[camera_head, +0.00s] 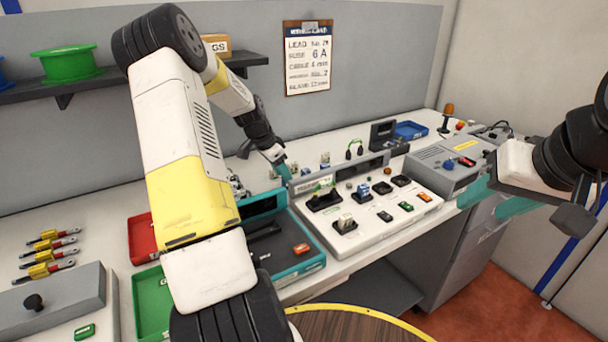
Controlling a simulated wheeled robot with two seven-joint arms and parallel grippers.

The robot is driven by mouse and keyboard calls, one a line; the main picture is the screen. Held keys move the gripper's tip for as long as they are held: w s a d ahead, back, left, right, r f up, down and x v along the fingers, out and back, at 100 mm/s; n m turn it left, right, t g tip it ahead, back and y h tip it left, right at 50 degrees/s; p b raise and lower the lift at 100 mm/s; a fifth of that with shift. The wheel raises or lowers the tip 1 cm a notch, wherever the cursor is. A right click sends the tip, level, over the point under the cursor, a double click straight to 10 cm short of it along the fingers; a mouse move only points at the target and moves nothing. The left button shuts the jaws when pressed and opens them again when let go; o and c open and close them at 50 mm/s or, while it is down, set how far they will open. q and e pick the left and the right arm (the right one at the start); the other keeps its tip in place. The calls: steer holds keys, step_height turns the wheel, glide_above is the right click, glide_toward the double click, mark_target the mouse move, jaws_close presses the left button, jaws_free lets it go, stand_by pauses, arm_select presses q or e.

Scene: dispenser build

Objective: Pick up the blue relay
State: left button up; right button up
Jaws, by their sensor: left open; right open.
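A small blue block that looks like the blue relay (364,189) stands upright on a dark socket in the white sloped panel (375,236). My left gripper (284,173) is open at the back of the bench, to the left of the panel and apart from this block. Its teal fingertips are small and partly hidden. My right gripper (492,199) is open at the right, in front of the grey box, with its teal fingers apart and nothing seen between them. Small pale blocks (325,160) stand behind the panel; their exact colours are too small to tell.
A whitish relay (345,222) stands in the panel's front socket. A teal case (303,267), a red tray (142,240) and a green tray (152,304) lie left of the panel. A grey box (444,160) and a blue tray (410,130) are at the right.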

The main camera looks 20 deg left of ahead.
arm_select(q)
steer(key=x, duration=0.3)
steer(key=shift+w+f, duration=0.1)
steer(key=shift+w, duration=0.05)
steer(key=shift+c, duration=0.5)
jaws_close()
